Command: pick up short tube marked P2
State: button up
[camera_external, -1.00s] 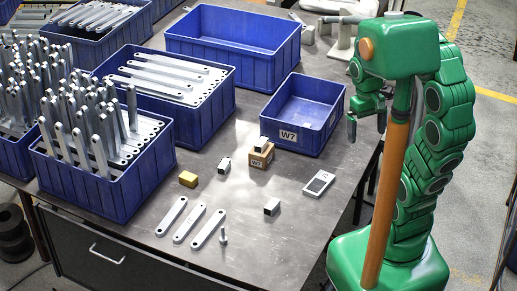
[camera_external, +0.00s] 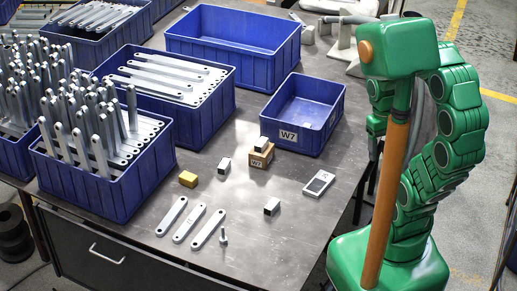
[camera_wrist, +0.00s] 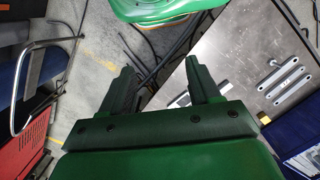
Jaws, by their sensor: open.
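My gripper is at the table's right edge in the external view, mostly hidden by my arm. In the wrist view my gripper (camera_wrist: 163,82) is open, with nothing between its fingers.
Three flat bars (camera_external: 190,222) and a bolt (camera_external: 223,237) lie at the front. A blue bin marked W7 (camera_external: 303,115) stands behind; fuller blue bins crowd the left.

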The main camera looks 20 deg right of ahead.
jog(key=w+a+m, duration=0.2)
jog(key=w, duration=1.3)
jog(key=m+t, duration=0.2)
jog(key=m, duration=0.4)
send_over(224, 163)
jog(key=d, duration=0.1)
notch_tip(224, 163, down, 28)
jog(key=shift+s+r, duration=0.1)
jog(key=shift+r, duration=0.1)
jog(key=shift+a+f, duration=0.3)
jog(key=shift+f, duration=0.15)
jog(key=shift+a+f, duration=0.2)
jog(key=shift+f, duration=3.65)
jog(key=shift+c, duration=0.2)
